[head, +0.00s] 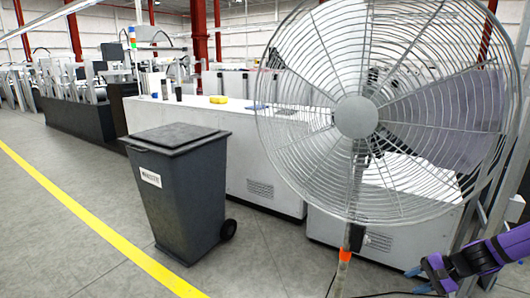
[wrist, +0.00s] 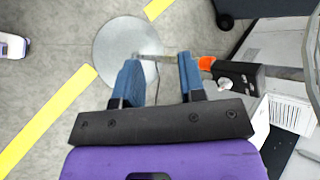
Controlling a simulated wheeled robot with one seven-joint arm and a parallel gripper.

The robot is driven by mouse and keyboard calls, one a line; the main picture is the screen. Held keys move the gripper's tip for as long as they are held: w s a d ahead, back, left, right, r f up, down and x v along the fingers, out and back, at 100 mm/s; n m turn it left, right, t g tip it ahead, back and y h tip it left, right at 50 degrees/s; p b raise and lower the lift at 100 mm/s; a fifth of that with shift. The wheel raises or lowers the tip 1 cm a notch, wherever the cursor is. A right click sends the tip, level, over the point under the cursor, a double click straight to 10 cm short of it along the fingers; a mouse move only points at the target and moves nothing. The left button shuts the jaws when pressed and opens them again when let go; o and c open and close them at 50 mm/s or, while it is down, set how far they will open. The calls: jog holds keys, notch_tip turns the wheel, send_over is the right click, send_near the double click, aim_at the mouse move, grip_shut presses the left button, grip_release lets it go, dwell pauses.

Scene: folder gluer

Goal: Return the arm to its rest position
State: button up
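My gripper (head: 416,280), on a purple wrist, is at the lower right of the head view, right of the fan's stand. In the wrist view its two blue fingers (wrist: 158,82) are spread apart, with no object held between them. My arm reaches in from the right edge of the head view; most of it is out of frame. In the wrist view the fan's round grey base plate (wrist: 118,48) lies on the floor beyond the fingers.
A large caged fan (head: 357,117) stands close, its stand with an orange collar (head: 345,256) near my gripper. A dark wheeled bin (head: 185,200) is left of it. White machine housings (head: 262,165) stand behind. Open floor with a yellow line (head: 75,207) lies left.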

jog(key=s+a+r+n+g+h, duration=0.1)
jog(key=s+a+r+n+h, duration=0.15)
jog(key=r, duration=0.55)
jog(key=s+a+r+n+g+h, duration=0.1)
jog(key=s+a+r+n+h, duration=0.2)
jog(key=r, duration=0.6)
jog(key=s+a+r+n+h, duration=0.15)
jog(key=a+r, duration=0.25)
jog(key=r, duration=0.4)
jog(key=s+a+r+n+t+h, duration=0.1)
jog(key=s+a+r+t, duration=0.1)
jog(key=s+r, duration=0.5)
jog(key=s+a+r+n+t+h, duration=0.1)
jog(key=s+a+r+n+t, duration=0.1)
jog(key=s+r, duration=0.5)
jog(key=shift+s+a+n, duration=0.3)
jog(key=shift+s+a, duration=0.1)
jog(key=shift+a, duration=0.05)
